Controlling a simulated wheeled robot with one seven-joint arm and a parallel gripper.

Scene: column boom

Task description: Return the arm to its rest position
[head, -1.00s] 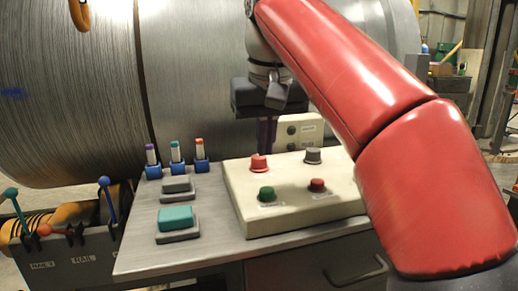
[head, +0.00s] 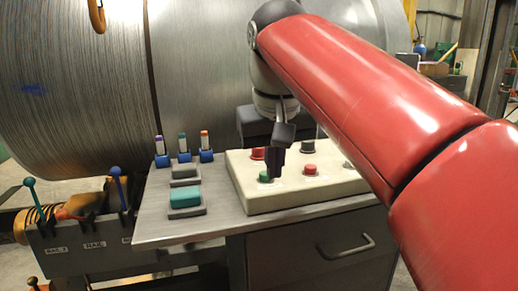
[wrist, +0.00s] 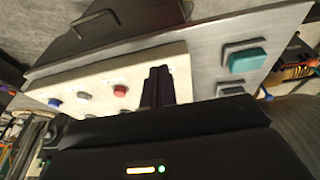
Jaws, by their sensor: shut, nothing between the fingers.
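My red arm reaches in from the right and hides the box's right end. In the wrist view the closed dark fingers (wrist: 160,84) stand against the cream box (wrist: 98,72).
The box sits on a metal bench (head: 150,228) with a drawer handle (head: 346,246). A teal button (head: 185,197) and several small coloured switches (head: 182,147) are to its left. Levers (head: 115,185) stand farther left. A large metal drum (head: 195,70) is behind.

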